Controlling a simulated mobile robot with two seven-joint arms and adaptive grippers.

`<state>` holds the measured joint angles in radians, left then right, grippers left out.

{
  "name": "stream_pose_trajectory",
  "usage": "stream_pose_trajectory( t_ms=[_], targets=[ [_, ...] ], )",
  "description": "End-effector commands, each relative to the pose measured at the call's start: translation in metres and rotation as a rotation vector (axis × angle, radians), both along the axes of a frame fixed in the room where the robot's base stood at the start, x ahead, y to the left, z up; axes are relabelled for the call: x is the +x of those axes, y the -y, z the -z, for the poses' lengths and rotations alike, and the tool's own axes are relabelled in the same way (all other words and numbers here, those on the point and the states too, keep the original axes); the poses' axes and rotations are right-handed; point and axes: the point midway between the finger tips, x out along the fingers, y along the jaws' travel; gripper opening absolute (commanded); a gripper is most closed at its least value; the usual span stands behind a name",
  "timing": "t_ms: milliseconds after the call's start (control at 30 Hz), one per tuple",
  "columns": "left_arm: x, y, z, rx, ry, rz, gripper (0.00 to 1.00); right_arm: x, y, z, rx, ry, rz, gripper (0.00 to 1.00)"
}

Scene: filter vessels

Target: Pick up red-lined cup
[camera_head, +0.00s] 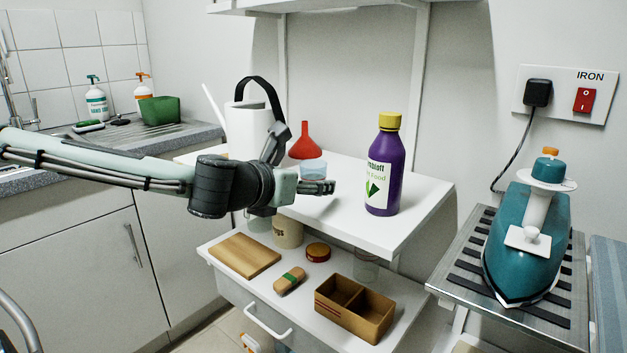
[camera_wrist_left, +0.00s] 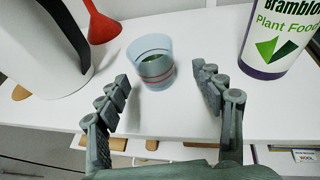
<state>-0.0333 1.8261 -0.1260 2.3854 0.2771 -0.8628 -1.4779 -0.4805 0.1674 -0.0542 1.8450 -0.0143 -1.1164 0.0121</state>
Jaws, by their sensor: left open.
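The red-lined cup (camera_wrist_left: 152,68) is a clear bluish cup with red lines around it, standing upright on the white upper shelf. In the left wrist view it is just beyond and between the fingertips of my open left gripper (camera_wrist_left: 166,88), with no finger seen touching it. In the head view the cup (camera_head: 313,168) shows just behind my left gripper (camera_head: 318,187), which partly covers its lower part. My right gripper is in neither view.
On the shelf (camera_head: 410,220), a white watering can (camera_head: 247,130) and red funnel (camera_head: 305,143) stand behind and left of the cup. A purple plant food bottle (camera_head: 384,165) stands to the right. The lower shelf holds a divided wooden box (camera_head: 354,307).

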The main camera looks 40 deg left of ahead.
Motion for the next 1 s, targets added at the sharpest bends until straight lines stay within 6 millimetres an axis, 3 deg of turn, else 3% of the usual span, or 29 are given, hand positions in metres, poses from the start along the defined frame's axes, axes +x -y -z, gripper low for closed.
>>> stream_pose_trajectory(
  t_ms=[167,400,733,1000],
  targets=[
    [0.019,-0.009,0.010,0.000,-0.005,-0.002,0.67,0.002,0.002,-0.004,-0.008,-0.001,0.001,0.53],
    [0.038,-0.011,0.015,0.001,-0.002,-0.002,0.67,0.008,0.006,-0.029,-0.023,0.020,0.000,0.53],
    [0.041,-0.011,0.014,-0.002,0.000,-0.001,0.67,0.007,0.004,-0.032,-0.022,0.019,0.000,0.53],
    [0.041,-0.011,0.014,-0.001,0.000,-0.001,0.35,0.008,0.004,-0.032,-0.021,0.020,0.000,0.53]
  ],
)
